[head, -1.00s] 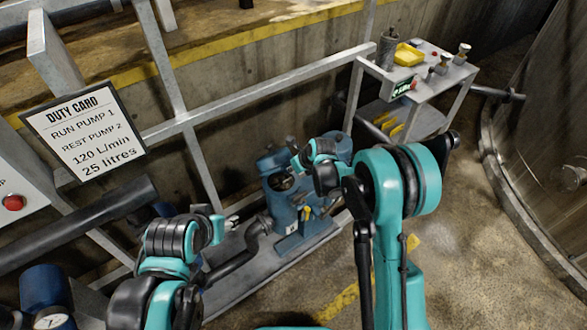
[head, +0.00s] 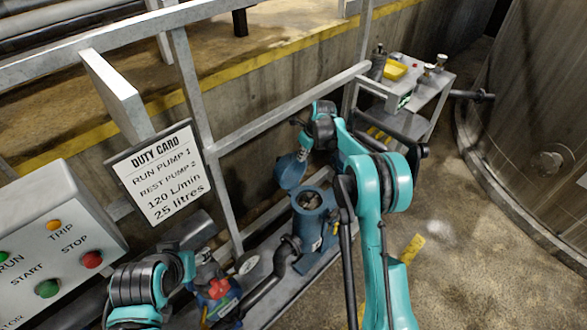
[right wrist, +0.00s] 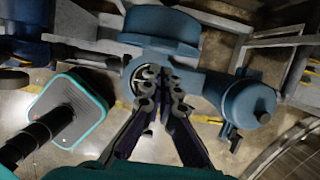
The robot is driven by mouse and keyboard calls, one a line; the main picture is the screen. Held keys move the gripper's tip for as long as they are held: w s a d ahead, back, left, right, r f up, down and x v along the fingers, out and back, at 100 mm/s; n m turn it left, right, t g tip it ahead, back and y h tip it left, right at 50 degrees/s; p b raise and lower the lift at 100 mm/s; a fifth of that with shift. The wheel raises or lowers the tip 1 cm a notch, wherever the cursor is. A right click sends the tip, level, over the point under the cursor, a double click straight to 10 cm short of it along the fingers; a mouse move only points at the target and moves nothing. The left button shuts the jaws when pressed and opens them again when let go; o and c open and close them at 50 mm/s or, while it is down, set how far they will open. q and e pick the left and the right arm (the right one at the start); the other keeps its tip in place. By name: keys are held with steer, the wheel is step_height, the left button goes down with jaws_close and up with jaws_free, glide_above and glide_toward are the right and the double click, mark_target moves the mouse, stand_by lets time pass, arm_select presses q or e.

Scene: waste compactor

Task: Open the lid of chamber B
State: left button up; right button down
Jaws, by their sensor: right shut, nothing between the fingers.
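A blue chamber (head: 318,228) stands upright below my right arm, its round mouth uncovered. Its blue lid (head: 291,171) is raised at the mouth's back left. In the right wrist view the raised lid (right wrist: 160,27) shows beyond my fingers, and a second blue chamber with its lid down (right wrist: 250,103) is at the right. My right gripper (head: 297,122) is shut and empty, above the raised lid and apart from it; it also shows in the right wrist view (right wrist: 162,80). My left gripper (head: 203,257) is low at the left, its fingers too small to judge. I cannot read which chamber is B.
A duty card (head: 158,175) and a control panel (head: 50,250) are at the left. A grey rail (head: 290,105) runs behind the chambers. A red-handled valve (head: 219,289) is near my left gripper. Floor at the right is clear.

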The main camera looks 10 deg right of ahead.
glide_above(288, 155)
steer(key=shift+w+p, duration=0.15)
steer(key=shift+p, duration=0.25)
steer(key=shift+w+a+f, duration=0.25)
steer(key=shift+w+a, duration=0.35)
steer(key=shift+w, duration=0.15)
